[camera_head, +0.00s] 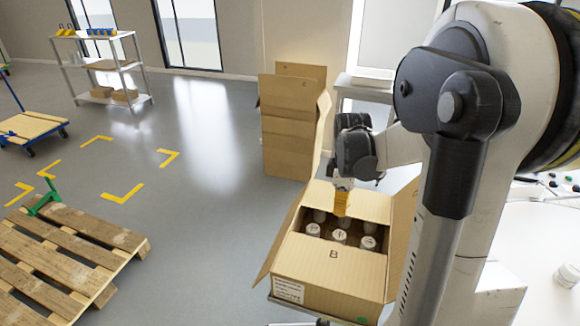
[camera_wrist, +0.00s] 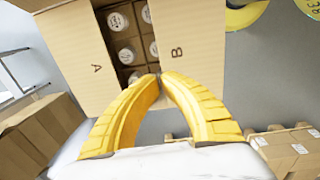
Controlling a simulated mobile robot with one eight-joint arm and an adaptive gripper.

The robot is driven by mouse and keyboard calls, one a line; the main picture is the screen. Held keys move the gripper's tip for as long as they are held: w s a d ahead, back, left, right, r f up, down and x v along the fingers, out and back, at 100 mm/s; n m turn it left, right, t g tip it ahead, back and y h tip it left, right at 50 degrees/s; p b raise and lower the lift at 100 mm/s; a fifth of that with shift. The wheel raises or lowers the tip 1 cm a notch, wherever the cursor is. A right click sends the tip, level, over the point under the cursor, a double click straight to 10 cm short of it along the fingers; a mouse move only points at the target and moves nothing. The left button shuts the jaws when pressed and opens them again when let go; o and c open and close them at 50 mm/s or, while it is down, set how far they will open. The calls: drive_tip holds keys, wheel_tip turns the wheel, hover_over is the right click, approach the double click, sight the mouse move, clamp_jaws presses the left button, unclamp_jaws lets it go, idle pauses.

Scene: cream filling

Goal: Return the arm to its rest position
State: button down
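My gripper (camera_head: 341,212) is above the open cardboard box (camera_head: 330,265) marked B, at its far inner edge in the head view. In the wrist view, the two curved yellow fingers of my gripper (camera_wrist: 160,77) meet or nearly meet at the tips, with nothing visible between them. The box also shows in the wrist view (camera_wrist: 82,50), its flaps spread. Several white-capped containers (camera_head: 340,236) stand inside it in cells, some hidden by the box wall and flaps. My arm reaches in from the right.
A tall open cardboard box (camera_head: 290,130) stands behind. A wooden pallet (camera_head: 70,255) lies at left, with floor markings (camera_head: 122,193) beyond it. A shelf rack (camera_head: 100,65) and a cart (camera_head: 30,128) are farther back. A white table (camera_head: 545,250) is at right. Middle floor is free.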

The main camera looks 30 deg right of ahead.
drive_tip(key=s+a+r+m+t, duration=0.2)
drive_tip(key=a, duration=0.6)
drive_tip(key=s+a+r+m+t+b, duration=0.1)
drive_tip(key=s+a+r+m+t, duration=0.1)
drive_tip(key=a, duration=0.6)
drive_tip(key=s+a+r+m+t+b, duration=0.1)
drive_tip(key=s+a+r+m+t, duration=0.1)
drive_tip(key=a, duration=0.5)
drive_tip(key=shift+s+a+r+m, duration=0.4)
drive_tip(key=shift+s+r+m, duration=0.4)
drive_tip(key=shift+r, duration=0.05)
